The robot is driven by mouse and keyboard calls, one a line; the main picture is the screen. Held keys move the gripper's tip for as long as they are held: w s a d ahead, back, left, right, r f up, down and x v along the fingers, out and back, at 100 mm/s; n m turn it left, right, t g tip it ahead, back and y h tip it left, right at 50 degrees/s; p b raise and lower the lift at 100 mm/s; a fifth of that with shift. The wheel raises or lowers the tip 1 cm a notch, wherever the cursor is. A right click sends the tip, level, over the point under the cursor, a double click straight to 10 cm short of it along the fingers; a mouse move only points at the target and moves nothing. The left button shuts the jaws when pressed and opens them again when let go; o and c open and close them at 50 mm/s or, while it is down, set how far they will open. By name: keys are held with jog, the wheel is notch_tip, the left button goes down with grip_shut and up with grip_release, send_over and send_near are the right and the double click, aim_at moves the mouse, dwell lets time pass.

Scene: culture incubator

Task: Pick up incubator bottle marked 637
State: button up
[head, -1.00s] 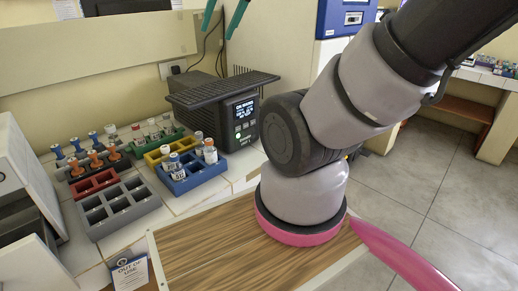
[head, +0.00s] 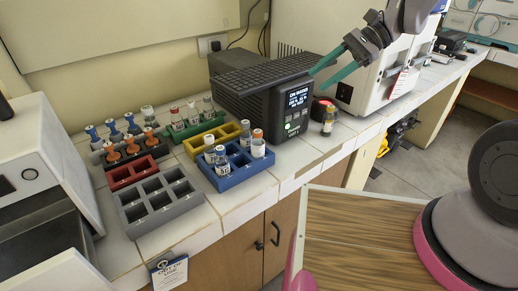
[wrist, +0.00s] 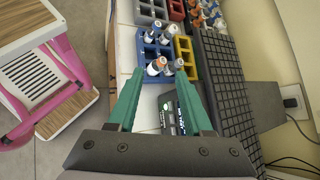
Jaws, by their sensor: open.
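One has an orange cap (head: 258,146); two paler-capped ones, a front bottle (head: 221,162) and a rear bottle (head: 209,148), stand at the left. Their labels are too small to read, so I cannot tell which is marked 637. My gripper (head: 318,80) is open and empty, above the right end of the black incubator (head: 270,90), apart from the bottles. In the wrist view, my gripper (wrist: 160,75) has its teal fingers spread, with the blue rack (wrist: 150,52) and its bottles beyond the tips.
Yellow (head: 196,142), red (head: 130,173), green (head: 196,127) and grey (head: 159,202) racks surround the blue one. A lone bottle (head: 329,121) stands right of the incubator. A white device (head: 40,165) is at left. An "out of use" sign (head: 169,272) hangs at the bench front.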

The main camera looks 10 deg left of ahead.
aim_at(258, 147)
jog(key=a+f+m+g+y, duration=0.1)
jog(key=a+f+m+y, duration=0.15)
jog(key=a+f, duration=0.4)
jog(key=a+f+m+y, duration=0.1)
jog(key=a+f+m, duration=0.2)
jog(key=f, duration=0.6)
jog(key=shift+h, duration=0.25)
jog(key=x, duration=1)
jog(key=shift+w+a+f, duration=0.15)
jog(key=shift+a+f, duration=0.1)
jog(key=shift+f, duration=0.15)
grip_shut()
